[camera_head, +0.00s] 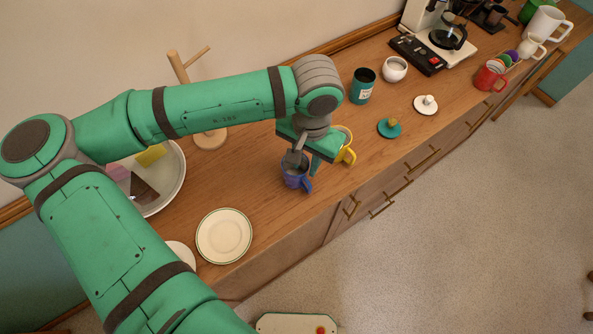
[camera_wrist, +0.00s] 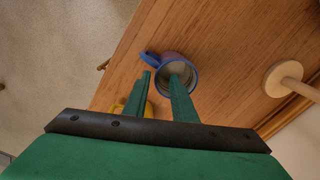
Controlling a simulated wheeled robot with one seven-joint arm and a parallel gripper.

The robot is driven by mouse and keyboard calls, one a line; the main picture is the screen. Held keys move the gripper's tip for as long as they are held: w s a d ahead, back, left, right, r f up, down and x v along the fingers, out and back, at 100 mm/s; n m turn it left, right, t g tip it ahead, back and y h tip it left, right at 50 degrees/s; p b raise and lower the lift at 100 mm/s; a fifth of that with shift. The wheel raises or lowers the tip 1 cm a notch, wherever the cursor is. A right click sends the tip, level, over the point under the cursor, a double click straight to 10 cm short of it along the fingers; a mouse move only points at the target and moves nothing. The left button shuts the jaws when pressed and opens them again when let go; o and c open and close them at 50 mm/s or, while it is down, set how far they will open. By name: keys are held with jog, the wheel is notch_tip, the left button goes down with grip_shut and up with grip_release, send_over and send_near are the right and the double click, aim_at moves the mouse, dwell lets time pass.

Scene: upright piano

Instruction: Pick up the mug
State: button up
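A blue mug (camera_head: 296,181) stands upright on the wooden counter below my gripper (camera_head: 306,168); its handle points to the lower right. In the wrist view the mug (camera_wrist: 192,77) shows its pale inside, with the handle at its upper left. One finger overlaps the mug's opening and the other lies outside the rim, on the handle side. I cannot tell how deep the first finger reaches. A yellow mug (camera_head: 347,156) stands just behind to the right, partly hidden by my gripper; a red mug (camera_head: 488,77) stands farther right.
A wooden mug stand (camera_head: 211,137) stands behind, left of the blue mug. A cream plate (camera_head: 224,237) lies at the front left. A teal canister (camera_head: 362,87), a white bowl (camera_head: 395,69) and a coffee maker (camera_head: 447,38) are to the right. Bare counter lies in front of the blue mug.

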aim_at(306, 174)
jog(key=shift+s+f, duration=0.2)
jog(key=shift+f, duration=2.1)
grip_shut()
jog(key=shift+s, duration=0.1)
jog(key=shift+r, duration=0.1)
